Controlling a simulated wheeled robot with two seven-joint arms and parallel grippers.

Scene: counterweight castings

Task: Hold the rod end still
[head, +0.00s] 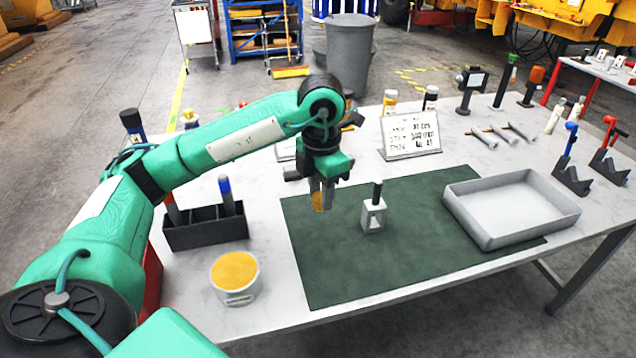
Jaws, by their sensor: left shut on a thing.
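A small light-grey block with an opening in its front and a dark upright pin (374,214) stands on the green mat (430,255); it looks like the rod end. My left gripper (322,198) points down over the mat's back left part, to the left of the block and apart from it. Its fingers are shut on a small orange-tan piece (318,202), partly hidden by the fingers, so I cannot tell its full shape. My right gripper is not in view.
A grey tray (476,228) overlaps the mat's right side. A tub with a yellow top (235,278) and a dark divided holder (205,232) stand left. A printed sign (411,136) and several tools line the back. The mat's front is clear.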

